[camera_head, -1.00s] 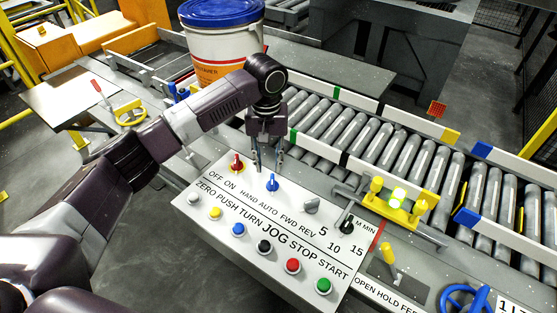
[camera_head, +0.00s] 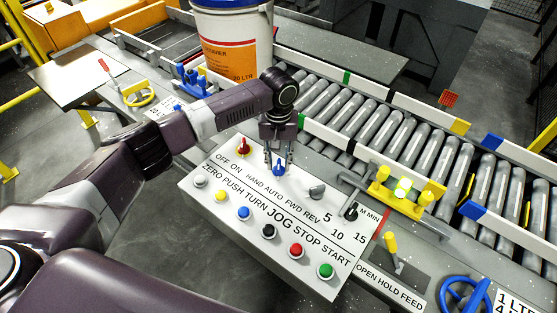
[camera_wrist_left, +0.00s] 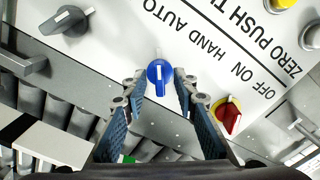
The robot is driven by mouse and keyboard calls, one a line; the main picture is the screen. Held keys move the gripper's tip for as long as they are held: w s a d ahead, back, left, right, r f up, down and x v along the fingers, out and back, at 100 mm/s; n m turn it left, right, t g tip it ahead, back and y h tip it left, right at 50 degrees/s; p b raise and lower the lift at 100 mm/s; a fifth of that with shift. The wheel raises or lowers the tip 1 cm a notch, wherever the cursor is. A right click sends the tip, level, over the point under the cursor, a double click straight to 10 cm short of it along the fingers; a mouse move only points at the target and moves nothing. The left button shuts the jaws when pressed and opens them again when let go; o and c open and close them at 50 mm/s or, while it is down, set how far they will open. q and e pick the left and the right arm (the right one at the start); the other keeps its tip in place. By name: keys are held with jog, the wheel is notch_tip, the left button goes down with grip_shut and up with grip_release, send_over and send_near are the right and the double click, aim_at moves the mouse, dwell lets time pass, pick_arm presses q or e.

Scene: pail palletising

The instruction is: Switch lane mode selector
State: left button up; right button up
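The blue HAND/AUTO selector knob (camera_head: 279,169) sits on the white sloped control panel (camera_head: 215,200), in the row between the red OFF/ON knob (camera_head: 244,146) and the grey FWD/REV knob (camera_head: 317,192). My left gripper (camera_head: 278,161) is over the blue knob, fingers pointing down. In the left wrist view the blue knob (camera_wrist_left: 160,74) shows a white line running up and down the picture. The left fingers (camera_wrist_left: 160,90) are open, one on each side of the knob, with gaps visible. Contact is not seen. My right gripper is not in view.
The red knob (camera_wrist_left: 229,115) is close beside one finger in the wrist view. Several push buttons line the panel's front. A white-and-orange pail (camera_head: 232,45) stands at the back.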

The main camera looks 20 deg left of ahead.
pick_arm(q)
jog(key=c, duration=0.6)
grip_shut()
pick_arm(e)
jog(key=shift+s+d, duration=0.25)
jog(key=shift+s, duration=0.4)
